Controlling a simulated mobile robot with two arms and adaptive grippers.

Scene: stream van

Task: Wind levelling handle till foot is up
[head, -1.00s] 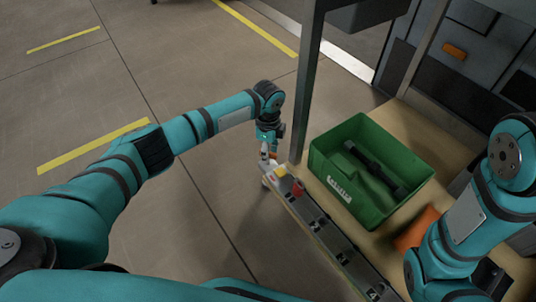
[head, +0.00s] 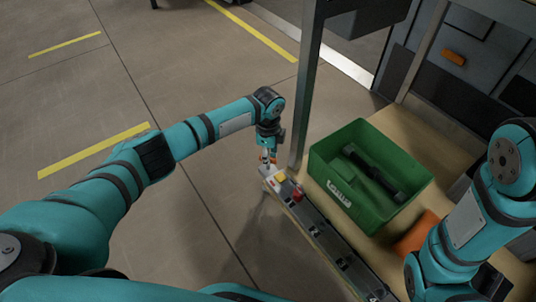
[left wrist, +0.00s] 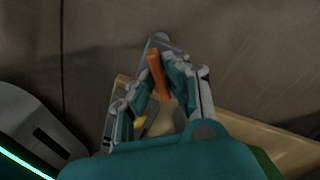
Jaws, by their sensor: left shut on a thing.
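My left gripper (head: 268,158) is at the near left corner of the van's bench, just above the end of the grey rail. In the left wrist view the left gripper (left wrist: 160,85) has its fingers closed around an orange handle (left wrist: 158,76), which sticks up between them. A grey arm or plate (left wrist: 158,42) shows just beyond the handle. The levelling foot is not visible in these frames. My right arm comes in at the lower right of the head view, and its gripper is out of the picture.
A green crate (head: 325,165) with a black bar stands on the wooden bench, beside a metal post (head: 307,85). A yellow button (head: 281,177) and a red part (head: 297,191) sit on the rail (head: 335,245). An orange item (head: 416,232) lies near my right arm. The floor at left is clear.

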